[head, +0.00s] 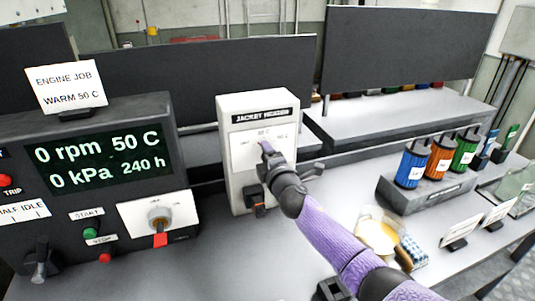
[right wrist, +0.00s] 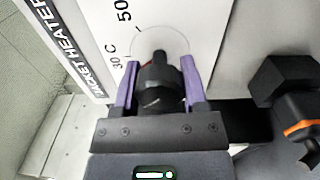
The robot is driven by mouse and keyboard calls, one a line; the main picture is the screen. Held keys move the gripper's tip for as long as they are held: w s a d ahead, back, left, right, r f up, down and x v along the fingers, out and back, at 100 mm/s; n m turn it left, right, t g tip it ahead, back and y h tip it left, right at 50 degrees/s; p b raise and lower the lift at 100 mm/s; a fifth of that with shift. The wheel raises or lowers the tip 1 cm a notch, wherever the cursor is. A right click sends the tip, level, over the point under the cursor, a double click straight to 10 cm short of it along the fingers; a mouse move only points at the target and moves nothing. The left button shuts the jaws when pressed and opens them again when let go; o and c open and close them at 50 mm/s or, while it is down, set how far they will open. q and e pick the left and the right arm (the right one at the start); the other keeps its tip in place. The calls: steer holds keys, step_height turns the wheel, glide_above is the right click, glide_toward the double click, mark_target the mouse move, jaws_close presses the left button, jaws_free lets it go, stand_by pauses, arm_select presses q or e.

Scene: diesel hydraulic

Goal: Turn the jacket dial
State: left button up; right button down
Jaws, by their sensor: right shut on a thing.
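The jacket heater (head: 238,184) is a white upright box with a black label, standing on the bench in the middle of the head view. Its black dial (right wrist: 155,85) shows in the right wrist view, with a small red mark on its upper left, toward the "30 C" print; "50" is printed farther up. My right gripper (head: 264,147) reaches the box's front face. In the right wrist view its purple fingers (right wrist: 158,82) lie on both sides of the dial and are shut on it. In the head view the gripper hides the dial. My left gripper is not in view.
The engine panel (head: 105,165), left, reads 0 rpm, 50 C; a card (head: 66,88) above says "WARM 50 C". Coloured canisters (head: 440,155) and a clear dish (head: 378,232) stand to the right.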

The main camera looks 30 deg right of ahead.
steer(key=shift+f+n, duration=0.1)
steer(key=shift+n, duration=2.1)
steer(key=shift+c, duration=0.7)
jaws_free()
steer(key=p+v, duration=0.3)
steer(key=v, duration=0.7)
steer(key=shift+a, duration=0.1)
